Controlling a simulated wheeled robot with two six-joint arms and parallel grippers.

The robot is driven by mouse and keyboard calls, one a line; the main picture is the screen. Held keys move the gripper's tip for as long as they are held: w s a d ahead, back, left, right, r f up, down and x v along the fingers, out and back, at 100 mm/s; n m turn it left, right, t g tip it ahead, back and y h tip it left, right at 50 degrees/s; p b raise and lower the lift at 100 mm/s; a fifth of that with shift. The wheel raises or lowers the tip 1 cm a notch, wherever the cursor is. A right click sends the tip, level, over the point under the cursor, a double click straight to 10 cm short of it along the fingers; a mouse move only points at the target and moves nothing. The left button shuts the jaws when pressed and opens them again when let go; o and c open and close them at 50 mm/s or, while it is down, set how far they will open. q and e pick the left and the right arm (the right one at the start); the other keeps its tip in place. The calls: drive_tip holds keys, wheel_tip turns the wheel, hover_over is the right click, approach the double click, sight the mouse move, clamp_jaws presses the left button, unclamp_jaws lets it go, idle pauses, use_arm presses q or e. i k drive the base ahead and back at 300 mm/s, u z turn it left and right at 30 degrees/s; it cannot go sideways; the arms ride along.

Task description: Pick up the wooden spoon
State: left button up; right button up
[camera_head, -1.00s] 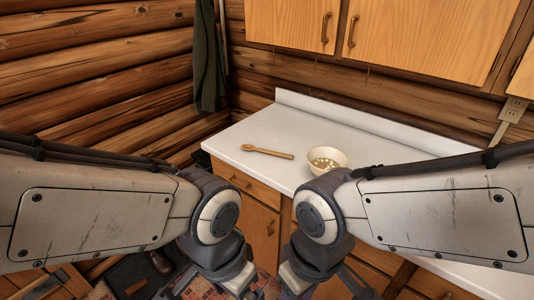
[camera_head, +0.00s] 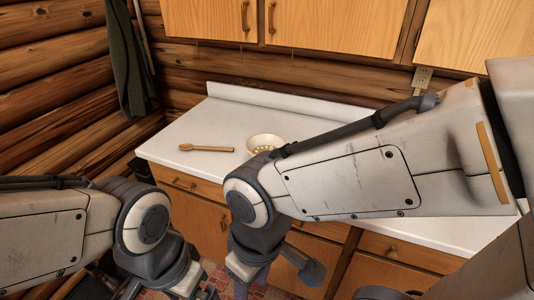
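The wooden spoon (camera_head: 206,149) lies flat on the white countertop (camera_head: 190,125), its bowl end to the left and its handle pointing right. A cream bowl (camera_head: 262,141) stands just right of the handle, partly covered by my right arm; it has pale contents. My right arm crosses from the right, with its wrist in front of the counter. My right gripper (camera_head: 245,284) is low in the view and mostly cut off by the bottom edge. My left gripper (camera_head: 196,290) is also low, left of it and mostly cut off. Both are away from the spoon.
Wooden drawers and cabinets (camera_head: 205,222) are under the counter. Upper cabinets (camera_head: 335,25) hang above it, and an outlet (camera_head: 422,78) is on the log wall. A dark green cloth (camera_head: 127,65) hangs at the left. The counter around the spoon is clear.

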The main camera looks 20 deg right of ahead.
sight(185, 147)
drive_tip(key=u, duration=0.1)
drive_tip(key=i, duration=0.9)
drive_tip(key=z, duration=0.85)
drive_tip(key=i, duration=0.4)
drive_tip(key=z, duration=0.35)
